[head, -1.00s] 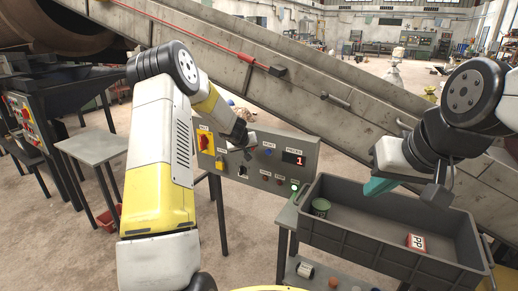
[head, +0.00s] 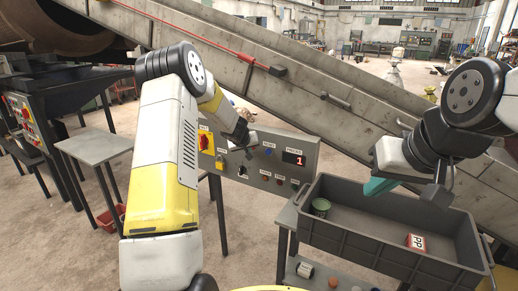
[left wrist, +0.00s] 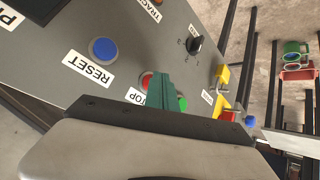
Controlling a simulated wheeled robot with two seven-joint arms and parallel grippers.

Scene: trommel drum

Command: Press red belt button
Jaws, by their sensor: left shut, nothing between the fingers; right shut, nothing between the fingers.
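The grey control panel (head: 225,163) stands at the middle in the head view. My left gripper (head: 249,154) is at its face, fingers shut and empty. In the left wrist view the shut green fingers (left wrist: 165,88) lie over the red button (left wrist: 147,79), beside a label of which "TOP" shows. They partly hide the red button and a green button (left wrist: 182,103). I cannot tell whether the tips touch the red button. My right gripper (head: 378,187) is shut and empty above the grey crate (head: 345,243).
The panel also carries a blue RESET button (left wrist: 103,49), a black knob (left wrist: 195,44) and a display (head: 293,158) reading 1. The crate holds a green can (head: 321,207) and a red-and-white block (head: 416,241). The conveyor (head: 300,85) slopes behind.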

